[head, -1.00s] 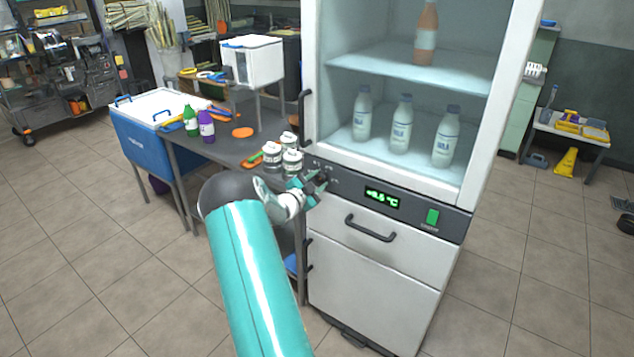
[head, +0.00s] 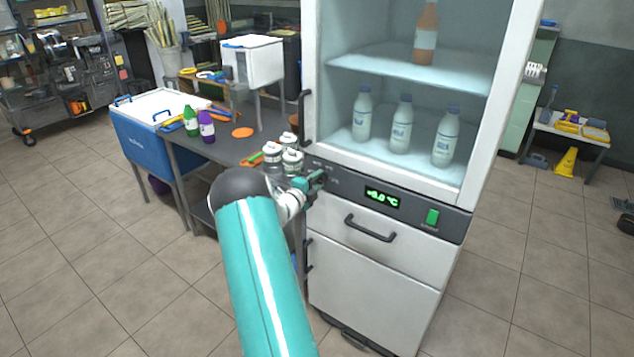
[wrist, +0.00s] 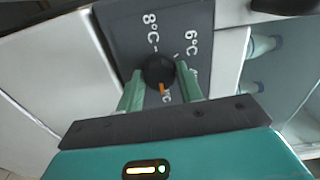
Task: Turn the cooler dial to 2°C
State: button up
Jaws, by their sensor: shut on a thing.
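The cooler (head: 370,270) is a tall white cabinet with a dark control panel (head: 345,188) across its middle. In the wrist view, the black round dial (wrist: 158,70) sits between the two green fingers of my gripper (wrist: 160,84), which is shut on it. An orange pointer mark (wrist: 162,88) shows on the dial's side nearest my gripper. White labels for 8°C and 6°C are readable above it; another label below is partly hidden. In the head view, my gripper (head: 318,181) is at the panel's left end and hides the dial. The green display (head: 382,198) seems to read about 8.0°C.
A green switch (head: 432,217) and a drawer handle (head: 370,229) are on the cooler's front. A door handle (head: 306,118) stands just above my gripper. White-lidded jars (head: 272,157) are close by on the grey table (head: 225,150). Milk bottles (head: 401,125) stand inside the cooler.

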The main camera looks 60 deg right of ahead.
jog(key=shift+m, duration=0.3)
jog(key=o, duration=1)
jog(key=a, duration=0.4)
jog(key=w+a, duration=0.1)
jog(key=a, duration=0.4)
jog(key=w+a, duration=0.1)
jog(key=a, duration=0.3)
jog(key=shift+w+a, duration=0.1)
jog(key=shift+a, duration=0.25)
